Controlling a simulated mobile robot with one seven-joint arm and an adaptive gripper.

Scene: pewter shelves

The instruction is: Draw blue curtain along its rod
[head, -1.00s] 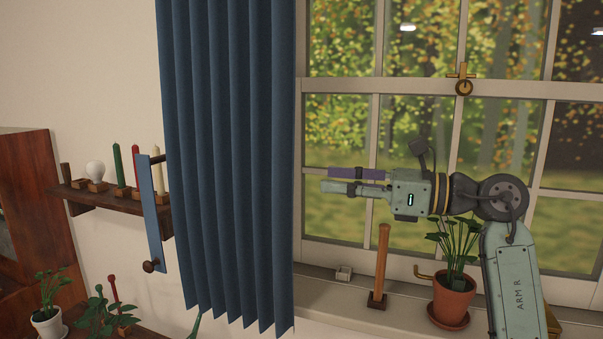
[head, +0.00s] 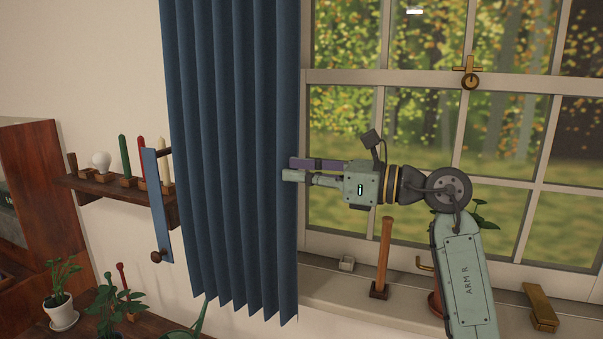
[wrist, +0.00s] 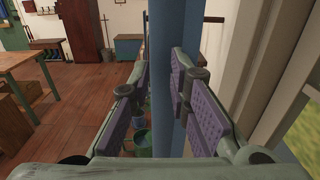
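The blue curtain (head: 232,150) hangs in folds at the left side of the window, its lower hem above the table. Its rod is out of view above. My gripper (head: 290,170) is at the curtain's right edge, at mid-height in the head view. In the wrist view the curtain's edge (wrist: 164,60) stands as an upright blue strip between my two purple-padded fingers. The fingers are apart, with a clear gap on the left side. The right finger is close to the cloth; I cannot tell whether it touches.
The window (head: 420,120) has a brass latch (head: 470,75). On the sill (head: 345,290) stand a wooden post (head: 384,255) and a potted plant (head: 436,303), partly behind my arm. A shelf (head: 100,190) with candles and a blue strip (head: 157,205) are left of the curtain.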

